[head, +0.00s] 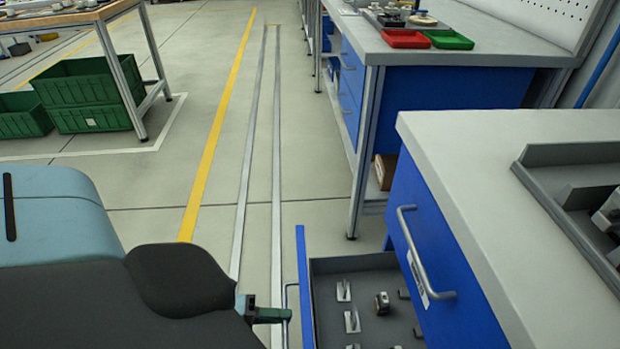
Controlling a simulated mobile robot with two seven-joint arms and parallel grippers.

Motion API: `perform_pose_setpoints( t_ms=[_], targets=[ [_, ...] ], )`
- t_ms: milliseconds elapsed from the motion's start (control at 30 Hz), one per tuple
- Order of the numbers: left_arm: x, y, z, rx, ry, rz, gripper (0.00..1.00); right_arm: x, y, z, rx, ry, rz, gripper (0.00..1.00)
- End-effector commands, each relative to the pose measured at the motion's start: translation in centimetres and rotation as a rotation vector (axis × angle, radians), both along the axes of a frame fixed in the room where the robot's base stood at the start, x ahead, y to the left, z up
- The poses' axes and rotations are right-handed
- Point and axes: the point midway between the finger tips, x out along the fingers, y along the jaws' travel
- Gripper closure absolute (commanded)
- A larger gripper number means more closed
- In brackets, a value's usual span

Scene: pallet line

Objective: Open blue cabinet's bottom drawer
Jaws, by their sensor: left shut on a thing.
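The blue cabinet (400,205) with a grey top stands at the lower right. Its bottom drawer (303,285) is pulled out, with the grey inside showing several small metal parts. The drawer's front edge is blue and has a thin bar handle (286,292) on its outer side. My right gripper is not in view.
A grey tray (560,200) with parts lies on the cabinet top. A workbench (470,50) with a red bin (405,38) and a green bin (448,39) stands behind. Green crates (85,80) sit under a table at the left. The floor between is clear.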

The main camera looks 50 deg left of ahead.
Motion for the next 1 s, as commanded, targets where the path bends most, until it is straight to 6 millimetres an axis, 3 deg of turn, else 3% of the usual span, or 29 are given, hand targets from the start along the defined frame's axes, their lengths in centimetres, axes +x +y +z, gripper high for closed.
perform_pose_setpoints(
  t_ms=[300, 867, 900, 1000],
  targets=[
    [-3.5, 2.8, 0.0, 0.000, 0.000, 0.000, 1.00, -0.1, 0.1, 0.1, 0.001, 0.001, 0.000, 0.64],
    [-4.2, 3.4, 0.1, -0.001, -0.002, 0.000, 1.00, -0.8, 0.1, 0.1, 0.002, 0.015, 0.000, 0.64],
    [-4.2, 3.4, 0.1, -0.001, -0.002, 0.000, 0.84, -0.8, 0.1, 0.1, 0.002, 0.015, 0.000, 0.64],
    [-4.2, 3.4, 0.0, -0.001, -0.002, 0.000, 0.71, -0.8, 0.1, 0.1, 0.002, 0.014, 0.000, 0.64]
  ],
)
